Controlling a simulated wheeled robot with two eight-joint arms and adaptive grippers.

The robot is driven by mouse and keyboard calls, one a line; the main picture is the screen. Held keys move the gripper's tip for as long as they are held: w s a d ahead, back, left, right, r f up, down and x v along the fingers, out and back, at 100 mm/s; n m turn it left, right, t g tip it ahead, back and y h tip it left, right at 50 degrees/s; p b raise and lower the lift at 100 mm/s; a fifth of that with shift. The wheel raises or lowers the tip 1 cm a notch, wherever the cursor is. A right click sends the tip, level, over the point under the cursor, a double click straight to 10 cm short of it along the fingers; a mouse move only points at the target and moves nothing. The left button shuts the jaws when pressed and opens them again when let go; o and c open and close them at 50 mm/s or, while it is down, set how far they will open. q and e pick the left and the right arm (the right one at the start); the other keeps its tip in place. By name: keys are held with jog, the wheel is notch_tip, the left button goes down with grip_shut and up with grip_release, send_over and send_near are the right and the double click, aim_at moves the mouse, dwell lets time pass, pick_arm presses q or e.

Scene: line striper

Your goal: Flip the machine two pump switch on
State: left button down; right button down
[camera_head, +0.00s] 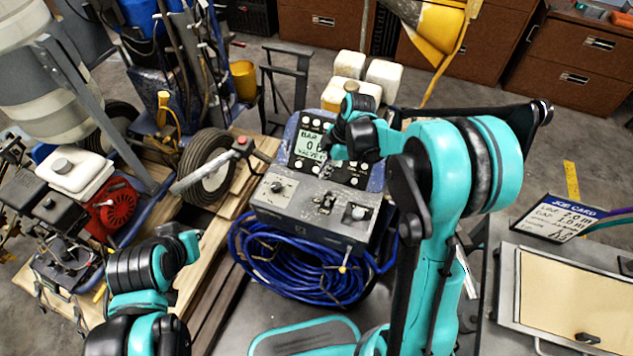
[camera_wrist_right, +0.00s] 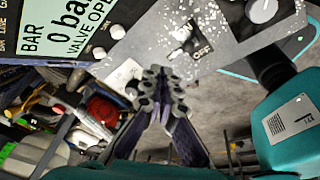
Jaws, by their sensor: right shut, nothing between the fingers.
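The striping machine's control box (camera_head: 312,222) stands in the middle of the head view, with a round knob (camera_head: 277,188) at its left and a switch (camera_head: 327,203) near its middle. Behind it is a display panel (camera_head: 315,147) reading BAR, 0 and VALVE. My right gripper (camera_head: 328,168) is above the panel's lower edge, shut and empty. In the right wrist view its closed fingertips (camera_wrist_right: 161,85) are apart in the picture from the switch (camera_wrist_right: 184,33), which has an OFF label beside it. The lever's position is too small to tell. My left arm shows at lower left; its fingers are not visible.
A coiled blue hose (camera_head: 300,265) hangs below the control box. A wheel (camera_head: 207,167) and a red engine (camera_head: 115,205) are on the left. A job card (camera_head: 567,218) stands at right by a metal-framed board (camera_head: 575,300). White jugs (camera_head: 383,78) stand behind.

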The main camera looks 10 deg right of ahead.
jog(key=shift+w+d+r, duration=0.55)
jog(key=shift+d+r, duration=0.1)
jog(key=shift+d, duration=0.1)
jog(key=s+r+m+t+h, duration=0.1)
jog(key=s+r+m+t, duration=0.1)
jog(key=s+m, duration=0.4)
jog(key=s+r+m+t+h, duration=0.1)
jog(key=s+r+m+t, duration=0.1)
jog(key=s+r+m, duration=0.3)
jog(key=s+r+m+t+h, duration=0.1)
jog(key=s+r+m+t, duration=0.1)
jog(key=s+m, duration=0.5)
jog(key=shift+s+r, duration=0.85)
jog(key=shift+s, duration=0.15)
